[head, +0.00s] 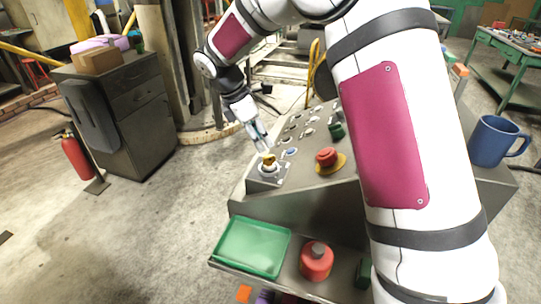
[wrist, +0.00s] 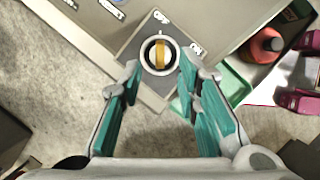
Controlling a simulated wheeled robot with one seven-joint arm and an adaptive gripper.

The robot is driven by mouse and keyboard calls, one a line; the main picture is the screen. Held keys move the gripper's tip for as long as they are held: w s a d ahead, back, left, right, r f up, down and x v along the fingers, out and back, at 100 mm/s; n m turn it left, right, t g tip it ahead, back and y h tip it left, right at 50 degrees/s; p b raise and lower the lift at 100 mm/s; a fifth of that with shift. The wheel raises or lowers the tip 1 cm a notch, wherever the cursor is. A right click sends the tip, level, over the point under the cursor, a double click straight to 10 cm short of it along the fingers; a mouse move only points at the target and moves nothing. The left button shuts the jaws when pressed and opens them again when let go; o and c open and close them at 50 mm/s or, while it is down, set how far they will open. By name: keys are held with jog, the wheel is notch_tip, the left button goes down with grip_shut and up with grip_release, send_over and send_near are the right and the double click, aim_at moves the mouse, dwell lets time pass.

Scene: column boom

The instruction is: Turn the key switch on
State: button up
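The key switch is a round white-ringed switch with a yellow-gold key or knob, on a grey box at the near left corner of the sloped console. It shows in the head view as the key switch (head: 269,163) and in the wrist view as the same switch (wrist: 159,54), with its knob upright in the picture between two small labels. My gripper (head: 262,146) is above the switch. In the wrist view my gripper (wrist: 158,80) is open, its teal-padded fingers apart on both sides of the switch. I cannot tell whether they touch anything.
A red mushroom button on a yellow base (head: 327,158) and several small buttons are on the console (head: 300,204). A green tray (head: 252,246) and a red canister (head: 316,260) sit on the shelf below. A blue mug (head: 490,141) stands at the right.

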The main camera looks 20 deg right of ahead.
aim_at(270, 156)
jog(key=x, duration=0.8)
jog(key=shift+p, duration=0.4)
grip_shut()
